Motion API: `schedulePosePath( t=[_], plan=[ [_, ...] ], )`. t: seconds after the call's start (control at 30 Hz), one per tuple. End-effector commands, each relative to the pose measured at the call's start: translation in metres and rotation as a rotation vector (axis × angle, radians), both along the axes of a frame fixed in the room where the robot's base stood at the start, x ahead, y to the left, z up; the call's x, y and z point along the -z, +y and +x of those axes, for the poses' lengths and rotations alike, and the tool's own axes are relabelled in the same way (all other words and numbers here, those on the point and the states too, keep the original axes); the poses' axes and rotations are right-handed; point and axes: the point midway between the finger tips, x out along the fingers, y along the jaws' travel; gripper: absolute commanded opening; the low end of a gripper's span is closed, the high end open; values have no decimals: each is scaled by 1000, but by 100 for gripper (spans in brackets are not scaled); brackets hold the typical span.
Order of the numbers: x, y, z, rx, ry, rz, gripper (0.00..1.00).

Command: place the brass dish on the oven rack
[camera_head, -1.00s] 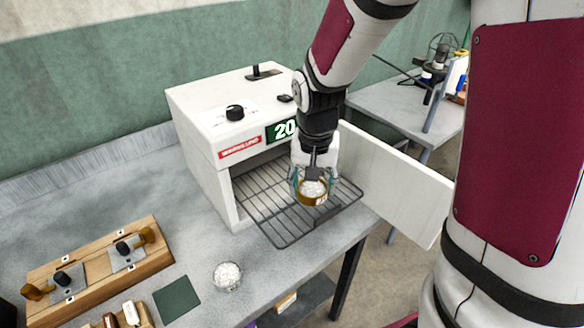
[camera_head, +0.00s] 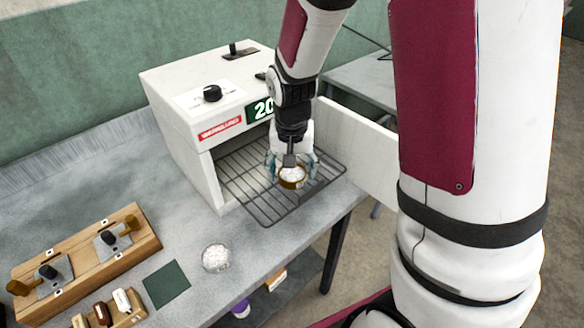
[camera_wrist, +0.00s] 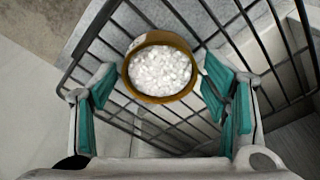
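The brass dish (camera_head: 292,184), filled with white grain, sits upright on the front part of the wire oven rack (camera_head: 262,208), which sticks out of the white oven's open front. My gripper (camera_head: 292,168) is over the dish, pointing down, with its fingers spread on either side of it. In the wrist view the dish (camera_wrist: 163,98) lies between the teal finger pads (camera_wrist: 158,85), with narrow gaps at both sides. The rack (camera_wrist: 255,35) shows beneath it.
The white oven (camera_head: 180,130) has its door (camera_head: 350,140) swung open at the right. A glass bowl of white grain (camera_head: 215,258), a dark green square (camera_head: 166,284) and a wooden fixture (camera_head: 90,262) are on the bench at the left. A second table (camera_head: 365,80) stands behind.

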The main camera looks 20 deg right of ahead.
Motion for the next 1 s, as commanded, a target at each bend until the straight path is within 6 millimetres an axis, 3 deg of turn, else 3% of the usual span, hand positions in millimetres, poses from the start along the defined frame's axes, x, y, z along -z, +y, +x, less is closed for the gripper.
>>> schedulePosePath(
  t=[0.3,0.47,1.0],
  plan=[
    [-1,0,0,0,0,0,76],
    [-12,1,0,0,-4,0,76],
    [-109,6,-11,-1,-3,-1,76]
  ],
)
